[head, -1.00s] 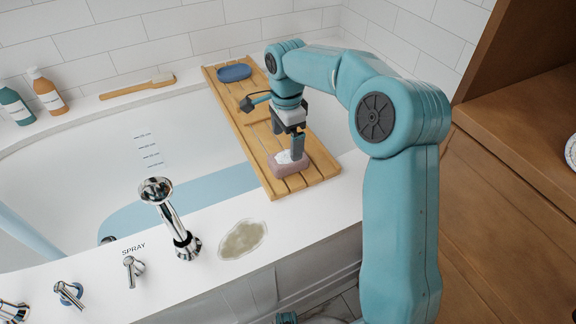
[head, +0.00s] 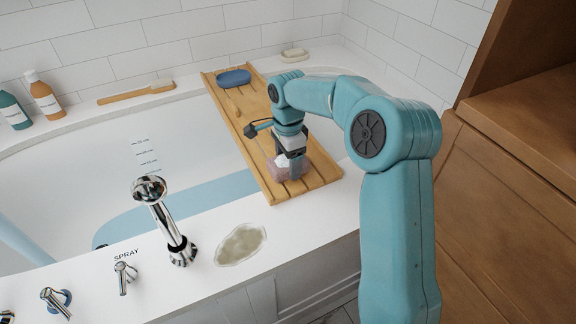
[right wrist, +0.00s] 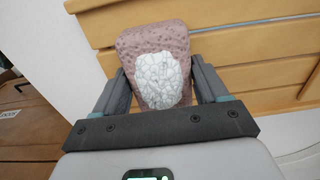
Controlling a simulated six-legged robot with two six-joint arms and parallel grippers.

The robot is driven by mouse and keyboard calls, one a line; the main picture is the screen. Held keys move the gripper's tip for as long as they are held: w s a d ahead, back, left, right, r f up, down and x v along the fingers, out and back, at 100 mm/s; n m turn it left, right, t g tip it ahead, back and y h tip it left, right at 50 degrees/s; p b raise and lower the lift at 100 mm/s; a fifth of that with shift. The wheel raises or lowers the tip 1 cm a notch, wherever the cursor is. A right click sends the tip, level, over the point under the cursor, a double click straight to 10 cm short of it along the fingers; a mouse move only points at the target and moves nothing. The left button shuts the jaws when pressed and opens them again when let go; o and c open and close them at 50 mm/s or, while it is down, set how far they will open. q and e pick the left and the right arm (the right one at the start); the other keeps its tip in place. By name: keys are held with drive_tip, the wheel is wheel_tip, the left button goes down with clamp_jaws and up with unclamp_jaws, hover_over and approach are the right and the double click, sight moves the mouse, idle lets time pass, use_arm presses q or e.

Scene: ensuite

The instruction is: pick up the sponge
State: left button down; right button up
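The sponge (head: 280,171) is a pinkish-brown block with a white foamy patch on top. It lies on the near end of the slatted wooden bath tray (head: 318,177). In the right wrist view the sponge (right wrist: 152,42) sits between the two dark fingers of my right gripper (right wrist: 160,78), one along each side. The fingers are spread about the sponge's width, and I see no clear squeeze on it. In the head view my right gripper (head: 291,162) points down over the sponge and partly hides it. My left gripper is not in view.
A blue oval item (head: 234,76) and a wooden-handled piece (head: 233,104) lie farther along the tray. A chrome spout (head: 166,222) and taps stand left on the tub rim. A beige patch (head: 241,244) marks the near rim. A wooden cabinet (head: 510,190) is at right.

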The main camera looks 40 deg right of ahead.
drive_tip(key=shift+r, duration=0.1)
wheel_tip(320, 180, up, 20)
drive_tip(key=p, duration=0.8)
drive_tip(key=shift+p, duration=0.3)
drive_tip(key=shift+o, duration=0.5)
